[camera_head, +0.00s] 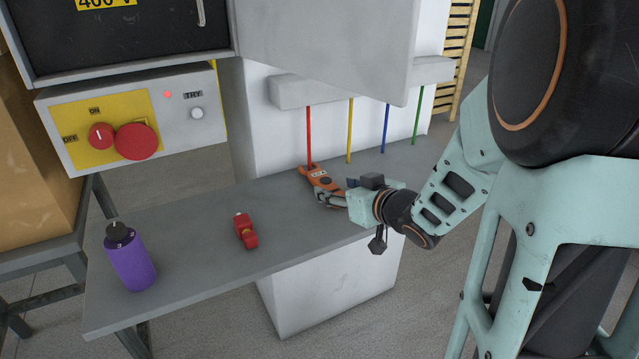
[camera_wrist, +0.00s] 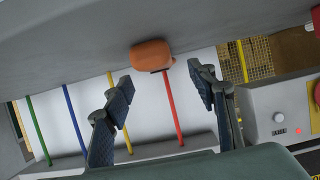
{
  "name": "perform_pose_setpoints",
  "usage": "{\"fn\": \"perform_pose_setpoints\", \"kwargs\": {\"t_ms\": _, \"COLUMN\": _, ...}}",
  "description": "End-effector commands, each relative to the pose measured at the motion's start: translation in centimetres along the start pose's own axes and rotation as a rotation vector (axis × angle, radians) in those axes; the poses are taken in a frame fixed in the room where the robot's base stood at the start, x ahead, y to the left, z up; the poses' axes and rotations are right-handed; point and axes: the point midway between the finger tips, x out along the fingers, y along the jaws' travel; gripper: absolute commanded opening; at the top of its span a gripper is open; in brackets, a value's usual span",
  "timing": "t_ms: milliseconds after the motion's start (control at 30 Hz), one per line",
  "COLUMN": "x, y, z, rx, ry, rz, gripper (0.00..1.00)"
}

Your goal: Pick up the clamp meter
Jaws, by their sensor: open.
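The clamp meter (camera_head: 316,176) is orange with dark parts and lies on the grey bench, near the foot of the red cable in the head view. My gripper (camera_head: 330,198) is right at it, and its fingers partly hide its near end. In the wrist view, the rounded orange end of the clamp meter (camera_wrist: 152,54) lies just past the fingertips, roughly between their lines. My gripper (camera_wrist: 162,80) is open there, with a gap between the fingers and nothing held. Whether a finger touches the meter cannot be told.
The grey bench (camera_head: 190,262) also bears a small red object (camera_head: 245,230) and a purple bottle (camera_head: 130,258) to the left. Red, yellow, blue and green cables (camera_head: 387,128) hang behind the meter. A control box (camera_head: 185,135) overhangs the back left.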

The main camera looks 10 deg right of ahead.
Motion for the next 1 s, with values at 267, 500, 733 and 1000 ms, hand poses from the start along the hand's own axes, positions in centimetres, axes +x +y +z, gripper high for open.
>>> {"fn": "perform_pose_setpoints", "kwargs": {"t_ms": 267, "x": 3.2, "y": 0.2, "z": -0.1, "rx": 0.0, "ry": -0.001, "rz": -0.001, "gripper": 0.52}}
{"fn": "perform_pose_setpoints", "kwargs": {"t_ms": 500, "x": 5.6, "y": 0.3, "z": -0.4, "rx": 0.001, "ry": -0.001, "rz": 0.001, "gripper": 0.52}}
{"fn": "perform_pose_setpoints", "kwargs": {"t_ms": 733, "x": 5.6, "y": 0.3, "z": -0.5, "rx": 0.001, "ry": -0.001, "rz": 0.002, "gripper": 0.52}}
{"fn": "perform_pose_setpoints", "kwargs": {"t_ms": 1000, "x": 5.6, "y": 0.3, "z": -0.5, "rx": 0.001, "ry": -0.001, "rz": 0.002, "gripper": 0.22}}
